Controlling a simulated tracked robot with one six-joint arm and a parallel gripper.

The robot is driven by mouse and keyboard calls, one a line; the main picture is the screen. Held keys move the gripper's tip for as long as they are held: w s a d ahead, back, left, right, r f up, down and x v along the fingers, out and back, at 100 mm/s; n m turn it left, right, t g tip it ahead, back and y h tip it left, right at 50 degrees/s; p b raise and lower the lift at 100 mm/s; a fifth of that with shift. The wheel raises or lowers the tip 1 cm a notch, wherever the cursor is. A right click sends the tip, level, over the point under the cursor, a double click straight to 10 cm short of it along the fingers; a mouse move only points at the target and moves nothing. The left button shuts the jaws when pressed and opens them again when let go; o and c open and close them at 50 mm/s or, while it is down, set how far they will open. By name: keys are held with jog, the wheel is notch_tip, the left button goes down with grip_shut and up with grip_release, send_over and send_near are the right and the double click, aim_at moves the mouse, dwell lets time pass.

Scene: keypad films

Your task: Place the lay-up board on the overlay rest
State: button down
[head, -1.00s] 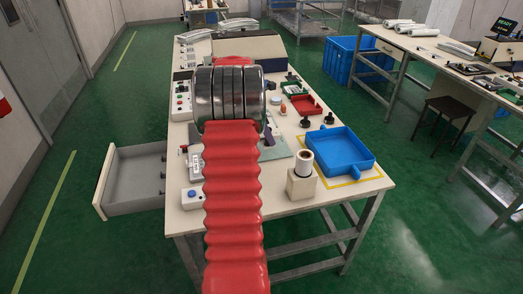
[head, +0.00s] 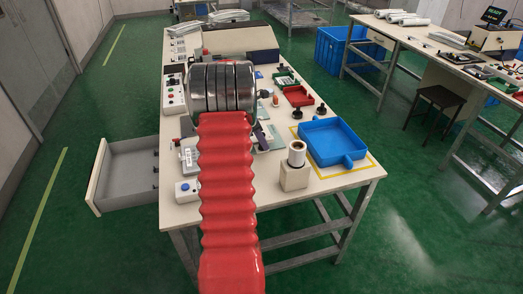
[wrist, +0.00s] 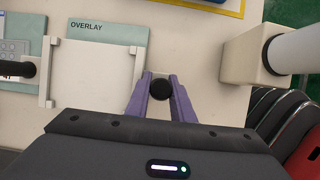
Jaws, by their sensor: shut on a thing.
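My gripper's purple fingers (wrist: 160,96) are shut on a round black knob (wrist: 160,88) in the wrist view. What hangs under the knob is hidden, so I cannot make out the lay-up board for certain. The overlay rest (wrist: 110,31), a pale teal plate marked OVERLAY, lies left of the fingers. A flat white panel (wrist: 92,75) shows on it between small light blocks; I cannot tell whether this is part of the rest. The knob appears just beyond the plate's right edge. In the head view my arm hides most of the gripper.
A cream block with a pale roll (head: 296,155) stands at the table's front right, also at upper right in the wrist view (wrist: 238,55). A blue tray (head: 333,158) lies beyond it. A keypad panel (wrist: 14,50) with a black handle adjoins the rest. A drawer (head: 128,180) stands open at left.

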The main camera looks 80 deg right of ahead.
jog(key=shift+f, duration=1.85)
jog(key=c, duration=1.5)
grip_release()
jog(key=shift+c, duration=0.2)
jog(key=v, duration=1.2)
